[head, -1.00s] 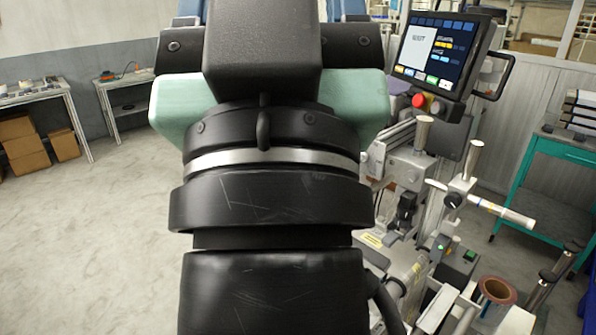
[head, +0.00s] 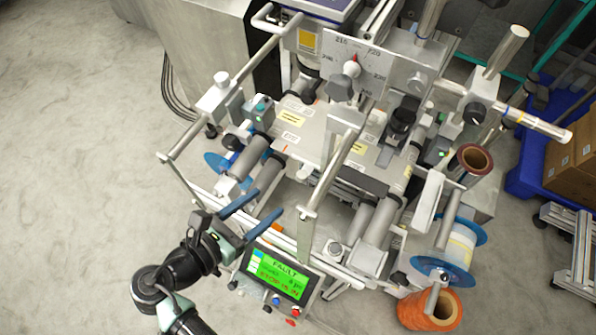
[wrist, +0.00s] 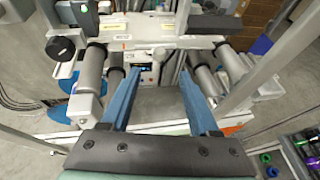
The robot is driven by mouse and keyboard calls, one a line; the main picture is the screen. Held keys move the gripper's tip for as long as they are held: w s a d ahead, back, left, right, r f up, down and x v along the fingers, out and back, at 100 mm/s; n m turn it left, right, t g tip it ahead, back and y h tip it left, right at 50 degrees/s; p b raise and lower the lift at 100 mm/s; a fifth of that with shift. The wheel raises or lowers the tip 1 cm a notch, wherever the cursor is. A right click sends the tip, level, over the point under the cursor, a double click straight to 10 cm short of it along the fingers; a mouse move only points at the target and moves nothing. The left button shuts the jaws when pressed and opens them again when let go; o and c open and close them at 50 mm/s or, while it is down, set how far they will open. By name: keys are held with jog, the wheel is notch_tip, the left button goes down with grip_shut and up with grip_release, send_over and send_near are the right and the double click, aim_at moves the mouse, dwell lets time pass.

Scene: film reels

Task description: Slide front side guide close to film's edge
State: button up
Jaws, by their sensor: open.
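My gripper (head: 269,200) is open and empty. Its two blue fingers point at the front of the film machine, over its front bar. In the wrist view my gripper (wrist: 160,74) shows its fingers apart, with the rollers beyond. A pale plate (head: 310,118) with yellow labels lies between the rollers. A green-lit grey block (head: 260,112) stands at its left and another (head: 437,150) at its right. I cannot tell which part is the front side guide, and no film edge can be clearly made out.
Upright metal rods (head: 325,180) rise near the fingers. An orange reel (head: 430,309) and a blue-flanged reel (head: 458,250) are at the right. The floor at left (head: 80,200) is clear.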

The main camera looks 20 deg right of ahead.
aim_at(302, 174)
jog(key=x, duration=1.2)
jog(key=shift+w+d+f, duration=0.1)
jog(key=shift+d+f, duration=0.1)
jog(key=shift+c, duration=0.2)
grip_shut()
dwell(0.8)
